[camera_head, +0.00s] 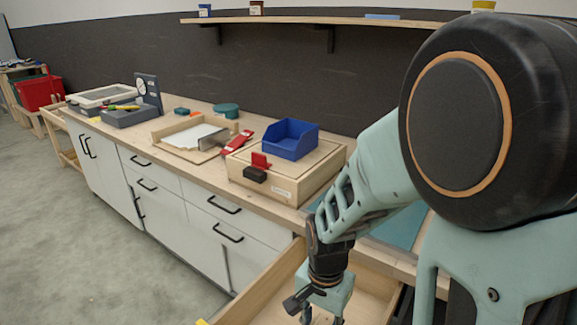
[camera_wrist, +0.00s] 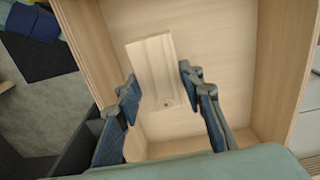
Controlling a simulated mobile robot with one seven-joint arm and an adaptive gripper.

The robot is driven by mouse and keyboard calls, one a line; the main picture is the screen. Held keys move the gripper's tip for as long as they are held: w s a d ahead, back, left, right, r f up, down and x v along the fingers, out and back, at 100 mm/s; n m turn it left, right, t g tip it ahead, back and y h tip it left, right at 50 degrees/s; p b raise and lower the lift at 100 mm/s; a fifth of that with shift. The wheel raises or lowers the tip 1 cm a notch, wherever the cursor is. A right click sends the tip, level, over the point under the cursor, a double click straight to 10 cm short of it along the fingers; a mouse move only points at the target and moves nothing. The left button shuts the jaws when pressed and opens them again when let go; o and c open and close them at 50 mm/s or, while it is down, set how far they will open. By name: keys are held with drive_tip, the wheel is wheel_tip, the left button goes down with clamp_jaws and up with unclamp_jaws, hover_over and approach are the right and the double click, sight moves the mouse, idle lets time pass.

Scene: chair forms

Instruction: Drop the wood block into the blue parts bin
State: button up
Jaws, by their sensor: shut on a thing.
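The wood block (camera_wrist: 155,62) is a pale, flat-sided piece between my fingers in the wrist view. My gripper (camera_wrist: 161,88) is shut on it, with one dark finger on each side. The block is inside or just over an open wooden drawer (camera_wrist: 218,22); its height above the drawer floor is hard to tell. In the head view my gripper (camera_head: 322,316) is at the bottom edge, over the drawer (camera_head: 266,294), and the block is hidden. The blue parts bin (camera_head: 290,139) stands on a wooden box (camera_head: 285,180) on the counter.
A red clamp-like thing and a dark block (camera_head: 255,174) are at the wooden box's front. A tray with a white sheet (camera_head: 190,139), a grey caddy (camera_head: 128,117) and a teal round thing (camera_head: 226,110) lie farther left. A shelf (camera_head: 320,20) runs above the counter.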

drive_tip(key=w+r+p, duration=0.1)
drive_tip(key=p, duration=0.1)
drive_tip(key=d+n+p, duration=0.1)
drive_tip(key=w+r+n+p, duration=0.1)
drive_tip(key=p, duration=0.1)
drive_tip(key=shift+w+d+r+p, duration=0.25)
drive_tip(key=shift+w+r+p, duration=0.1)
drive_tip(key=w+d+n+p, duration=0.1)
drive_tip(key=p, duration=0.3)
drive_tip(key=w+d+r+n+p, duration=0.1)
drive_tip(key=n+p, duration=0.1)
drive_tip(key=p, duration=0.1)
drive_tip(key=w+d+n+p, duration=0.1)
drive_tip(key=n+p, duration=0.1)
drive_tip(key=p, duration=0.2)
drive_tip(key=shift+d+r+p, duration=0.15)
drive_tip(key=shift+d+p, duration=0.1)
drive_tip(key=shift+p, duration=0.1)
